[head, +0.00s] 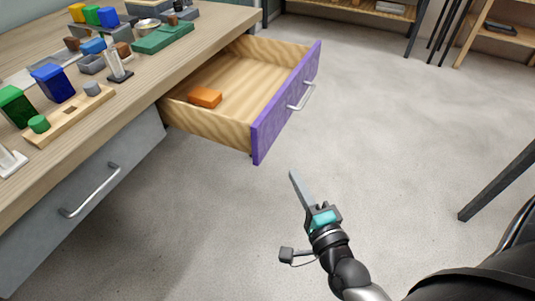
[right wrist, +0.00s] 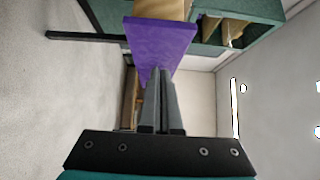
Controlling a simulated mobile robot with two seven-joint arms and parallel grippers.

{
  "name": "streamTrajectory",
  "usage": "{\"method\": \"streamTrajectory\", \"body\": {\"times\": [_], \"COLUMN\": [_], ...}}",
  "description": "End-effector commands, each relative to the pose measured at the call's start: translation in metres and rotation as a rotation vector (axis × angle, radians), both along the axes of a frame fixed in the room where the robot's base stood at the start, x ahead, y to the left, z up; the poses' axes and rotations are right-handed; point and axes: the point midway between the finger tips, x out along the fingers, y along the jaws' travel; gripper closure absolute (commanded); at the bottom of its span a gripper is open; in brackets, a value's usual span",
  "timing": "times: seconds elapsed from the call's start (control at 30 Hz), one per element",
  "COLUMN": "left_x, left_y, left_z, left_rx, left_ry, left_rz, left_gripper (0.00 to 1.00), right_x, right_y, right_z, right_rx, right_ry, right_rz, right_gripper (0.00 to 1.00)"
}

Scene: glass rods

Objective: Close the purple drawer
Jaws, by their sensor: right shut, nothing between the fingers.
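The purple drawer (head: 284,104) stands pulled out from the wooden table, with a purple front, a metal handle (head: 301,95) and pale wooden sides. An orange block (head: 205,97) lies inside it. My right gripper (head: 293,174) is shut and empty, in front of and below the drawer front in the head view, apart from it. In the right wrist view the purple front (right wrist: 160,45) is beyond the shut fingertips (right wrist: 161,72); the handle cannot be made out there. My left gripper is not in view.
The table (head: 140,75) carries several coloured blocks and trays. A grey drawer (head: 85,195) with a handle sits shut at the left. Grey floor around my right arm is clear. A dark leg (head: 500,182) stands at the right, and shelves are at the back.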

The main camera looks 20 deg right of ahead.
Motion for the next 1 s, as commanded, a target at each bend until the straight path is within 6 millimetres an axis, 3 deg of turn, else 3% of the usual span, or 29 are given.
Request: {"method": "streamTrajectory", "body": {"times": [0.4, 0.5, 0.73, 1.0], "left_x": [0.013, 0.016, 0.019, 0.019], "left_y": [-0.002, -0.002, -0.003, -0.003], "left_z": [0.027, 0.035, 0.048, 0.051], "left_rx": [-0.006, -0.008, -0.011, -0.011], "left_ry": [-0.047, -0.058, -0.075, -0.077], "left_rz": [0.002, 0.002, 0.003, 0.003], "left_gripper": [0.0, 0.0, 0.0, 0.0], "right_x": [0.069, 0.079, 0.094, 0.097], "right_y": [-0.005, 0.005, 0.018, 0.021], "right_z": [-0.001, -0.002, -0.002, -0.001], "right_rx": [0.0, 0.004, -0.001, -0.002], "right_ry": [-0.002, -0.001, 0.002, 0.003], "right_rz": [-0.001, -0.001, 0.0, 0.001], "right_gripper": [1.0, 1.0, 1.0, 1.0]}}
